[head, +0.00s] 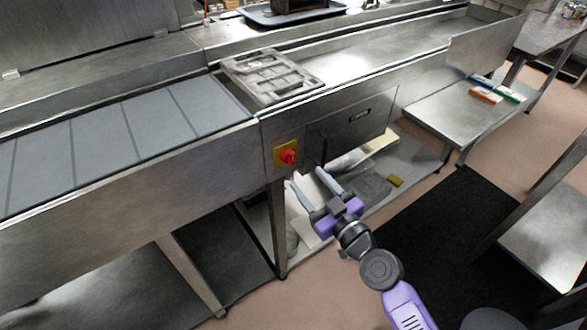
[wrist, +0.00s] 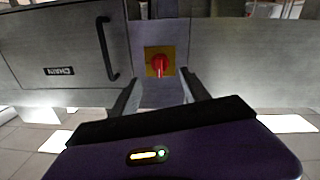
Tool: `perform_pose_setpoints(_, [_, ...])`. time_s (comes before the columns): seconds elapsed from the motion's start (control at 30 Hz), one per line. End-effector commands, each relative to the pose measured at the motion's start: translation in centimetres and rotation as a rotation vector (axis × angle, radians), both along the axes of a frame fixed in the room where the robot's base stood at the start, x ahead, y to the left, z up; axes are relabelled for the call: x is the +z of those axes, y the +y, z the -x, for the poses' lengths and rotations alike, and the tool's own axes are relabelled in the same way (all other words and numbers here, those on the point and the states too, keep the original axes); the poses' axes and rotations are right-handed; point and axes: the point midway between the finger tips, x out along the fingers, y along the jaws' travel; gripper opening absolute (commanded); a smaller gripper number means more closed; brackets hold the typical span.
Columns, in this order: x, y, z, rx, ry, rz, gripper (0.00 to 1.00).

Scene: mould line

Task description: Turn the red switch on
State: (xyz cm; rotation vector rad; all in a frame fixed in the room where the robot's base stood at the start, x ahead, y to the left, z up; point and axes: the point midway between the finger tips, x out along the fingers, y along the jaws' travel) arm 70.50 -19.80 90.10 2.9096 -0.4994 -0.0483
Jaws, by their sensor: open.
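The red switch (head: 288,156) is a rotary knob on a yellow plate (head: 279,148), set in the steel front of the mould line beside a panel door. It also shows in the wrist view (wrist: 158,65), upper middle, on its yellow plate. My gripper (head: 309,178) is open and empty, just in front of and slightly below the switch in the head view. In the wrist view its two fingers (wrist: 157,82) point toward the switch, one on each side of it in the picture. I see no contact with the knob. The exact gap is hard to tell.
A panel door (head: 350,125) with a dark vertical handle (wrist: 107,48) is close beside the switch. A grey mould (head: 272,76) lies on the line above. A low steel table (head: 460,112) with small boxes stands to the right. A dark mat (head: 440,225) covers the floor.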

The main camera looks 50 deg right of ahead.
Motion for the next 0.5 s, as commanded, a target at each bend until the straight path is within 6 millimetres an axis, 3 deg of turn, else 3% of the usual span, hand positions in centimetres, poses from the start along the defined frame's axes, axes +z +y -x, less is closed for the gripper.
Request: perform_pose_setpoints(0.5, [0.2,-2.1,-6.1,-0.001,0.000,0.004,0.55])
